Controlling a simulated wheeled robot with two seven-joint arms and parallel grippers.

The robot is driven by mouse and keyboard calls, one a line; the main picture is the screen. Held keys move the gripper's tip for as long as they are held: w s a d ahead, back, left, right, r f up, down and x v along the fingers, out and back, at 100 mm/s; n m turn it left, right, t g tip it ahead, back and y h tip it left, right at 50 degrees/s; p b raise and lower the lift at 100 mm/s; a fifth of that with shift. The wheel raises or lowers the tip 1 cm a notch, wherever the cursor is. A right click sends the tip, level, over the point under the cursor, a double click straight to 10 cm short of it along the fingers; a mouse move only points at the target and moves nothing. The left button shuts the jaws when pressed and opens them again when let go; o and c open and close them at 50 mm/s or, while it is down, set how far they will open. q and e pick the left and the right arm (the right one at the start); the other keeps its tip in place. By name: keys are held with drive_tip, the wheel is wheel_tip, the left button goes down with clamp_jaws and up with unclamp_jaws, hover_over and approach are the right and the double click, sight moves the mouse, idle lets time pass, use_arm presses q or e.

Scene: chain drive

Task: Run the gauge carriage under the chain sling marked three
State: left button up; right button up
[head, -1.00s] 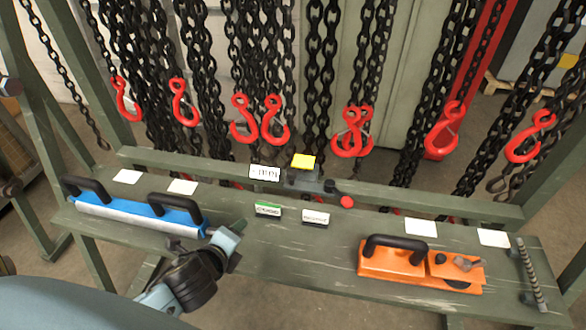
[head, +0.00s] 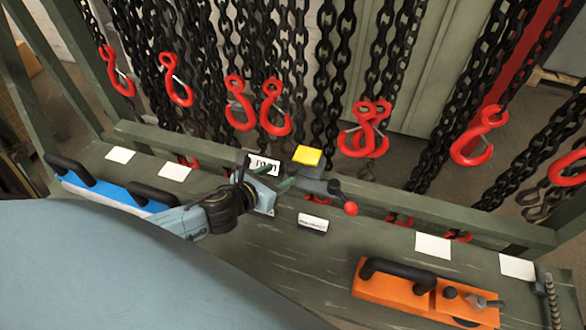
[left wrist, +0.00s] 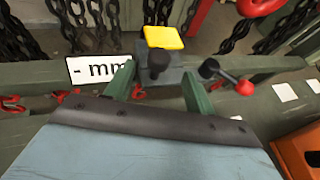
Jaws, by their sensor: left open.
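The gauge carriage (head: 312,172) is a grey block with a yellow top, a black knob and a side lever with a red ball. It sits at the rail (head: 390,203) along the bench's back, beside a display ending in "mm" (head: 265,164). My left gripper (head: 278,180) is open just in front of it. In the left wrist view the fingers (left wrist: 160,90) stand apart, with the carriage's black knob (left wrist: 160,64) showing between and beyond them. Chain slings with red hooks (head: 367,130) hang behind the rail. I can read no number on any sling. My right gripper is out of view.
A blue tool with black handles (head: 112,193) lies at the bench's left, an orange one (head: 400,292) at the right. Blank white cards (head: 433,245) lie along the bench. A small labelled block (head: 313,222) stands right of my gripper. The middle front is clear.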

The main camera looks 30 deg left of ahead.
sight(287, 170)
use_arm(q)
drive_tip(key=b+x, duration=0.3)
drive_tip(key=x, duration=0.3)
drive_tip(key=shift+f, duration=0.2)
drive_tip(key=shift+w+f, duration=0.1)
drive_tip(key=shift+w, duration=0.3)
drive_tip(key=shift+w+b, duration=0.25)
drive_tip(key=shift+b, duration=0.05)
drive_tip(key=shift+w, duration=0.1)
drive_tip(key=c, duration=0.9)
clamp_jaws()
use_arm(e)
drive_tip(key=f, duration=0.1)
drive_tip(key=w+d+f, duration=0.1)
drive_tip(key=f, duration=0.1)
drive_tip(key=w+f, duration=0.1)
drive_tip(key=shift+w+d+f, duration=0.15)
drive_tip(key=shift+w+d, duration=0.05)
